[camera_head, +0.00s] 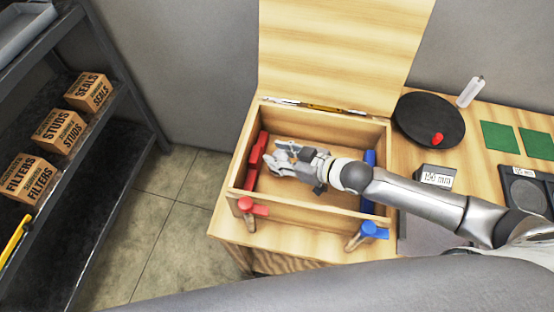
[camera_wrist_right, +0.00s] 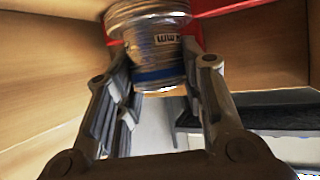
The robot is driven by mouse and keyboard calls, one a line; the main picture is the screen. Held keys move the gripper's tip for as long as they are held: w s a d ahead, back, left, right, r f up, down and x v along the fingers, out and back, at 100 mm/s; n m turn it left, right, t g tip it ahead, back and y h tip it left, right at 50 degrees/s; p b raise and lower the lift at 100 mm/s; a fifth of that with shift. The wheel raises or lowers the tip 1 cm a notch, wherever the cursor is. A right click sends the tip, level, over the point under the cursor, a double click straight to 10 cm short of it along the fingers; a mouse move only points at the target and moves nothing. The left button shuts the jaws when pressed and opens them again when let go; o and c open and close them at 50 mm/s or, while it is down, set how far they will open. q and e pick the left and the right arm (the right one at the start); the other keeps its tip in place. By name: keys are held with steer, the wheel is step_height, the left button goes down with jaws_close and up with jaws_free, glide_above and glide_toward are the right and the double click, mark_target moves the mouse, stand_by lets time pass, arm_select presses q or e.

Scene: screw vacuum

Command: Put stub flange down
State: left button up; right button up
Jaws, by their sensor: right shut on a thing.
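My right gripper (camera_head: 283,158) reaches from the right into the open wooden box (camera_head: 313,202). In the right wrist view its two fingers (camera_wrist_right: 165,85) are closed around the stub flange (camera_wrist_right: 152,50). The flange is a silvery metal cylinder with a wider rim, a white label and a blue band. In the head view the flange is mostly hidden by the gripper and too small to make out clearly. I cannot tell whether it touches the box floor. My left gripper is not in view.
The box has a raised lid (camera_head: 340,50), red pads (camera_head: 257,150) on its left and a blue pad (camera_head: 369,160) on its right. Red (camera_head: 252,206) and blue (camera_head: 374,230) handles stand in front. A black disc (camera_head: 430,115) and a 150 mm block (camera_head: 434,177) lie to the right.

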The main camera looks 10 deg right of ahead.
steer(key=shift+w+a+f, duration=0.25)
steer(key=shift+w+f, duration=0.05)
steer(key=shift+f, duration=0.1)
steer(key=f, duration=0.3)
steer(key=shift+w+a, duration=0.1)
steer(key=shift+a, duration=0.1)
steer(key=shift+f, duration=0.25)
steer(key=shift+f, duration=0.2)
steer(key=o, duration=1.1)
steer(key=shift+o, duration=0.2)
steer(key=shift+d, duration=0.1)
